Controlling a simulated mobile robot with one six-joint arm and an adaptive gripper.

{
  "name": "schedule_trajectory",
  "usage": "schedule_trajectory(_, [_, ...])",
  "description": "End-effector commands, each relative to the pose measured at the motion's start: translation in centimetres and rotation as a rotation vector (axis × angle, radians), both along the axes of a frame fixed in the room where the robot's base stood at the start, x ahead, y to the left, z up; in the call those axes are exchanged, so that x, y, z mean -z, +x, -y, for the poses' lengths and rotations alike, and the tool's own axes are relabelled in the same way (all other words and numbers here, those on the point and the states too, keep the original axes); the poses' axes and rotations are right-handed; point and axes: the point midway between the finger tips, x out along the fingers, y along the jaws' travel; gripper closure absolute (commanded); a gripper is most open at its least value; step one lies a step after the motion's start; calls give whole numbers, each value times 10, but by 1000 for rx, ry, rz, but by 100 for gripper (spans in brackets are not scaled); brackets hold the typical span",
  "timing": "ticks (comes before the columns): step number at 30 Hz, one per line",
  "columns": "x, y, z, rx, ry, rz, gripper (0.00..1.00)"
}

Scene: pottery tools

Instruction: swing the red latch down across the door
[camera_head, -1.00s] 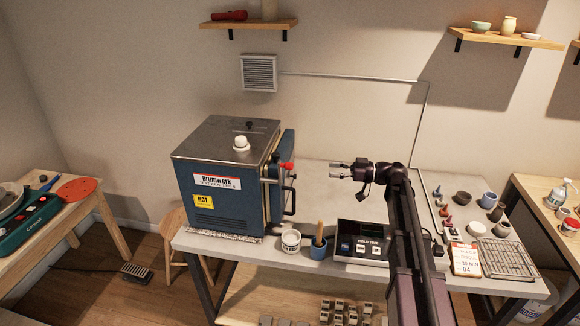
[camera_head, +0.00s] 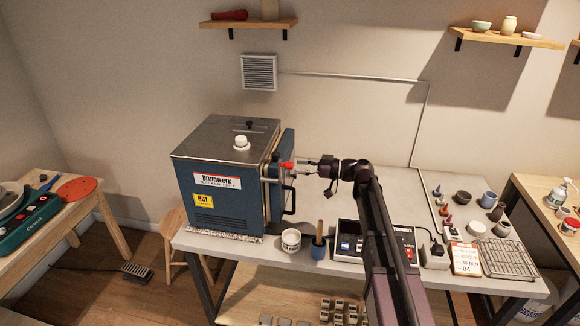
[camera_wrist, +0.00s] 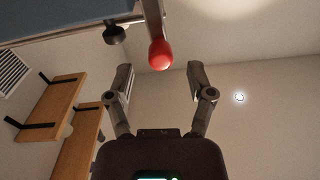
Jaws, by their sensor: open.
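The red latch knob (camera_head: 287,165) sticks out at the front edge of the blue kiln (camera_head: 228,190), near the top of its door (camera_head: 285,190). In the wrist view the red latch knob (camera_wrist: 161,54) sits on a metal bar, ahead of and between my fingers. My gripper (camera_head: 302,166) is open and reaches left toward the knob. In the wrist view my gripper (camera_wrist: 160,80) has its two fingers apart, one on each side of the knob's line, and I see no contact. A black door handle (camera_head: 291,198) is below the knob.
A controller box (camera_head: 350,243) is partly behind my arm. The table behind my arm is mostly clear.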

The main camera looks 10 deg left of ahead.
Motion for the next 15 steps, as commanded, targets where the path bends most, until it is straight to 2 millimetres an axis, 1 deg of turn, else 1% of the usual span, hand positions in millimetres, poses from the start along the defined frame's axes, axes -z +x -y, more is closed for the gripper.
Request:
schedule_trajectory(1, [0,0,-8,-3,0,0,31])
schedule_trajectory(6, [0,1,-26,-2,0,0,31])
schedule_trajectory(10, [0,1,-33,-1,0,0,31])
schedule_trajectory(15, [0,2,-36,0,0,0,31])
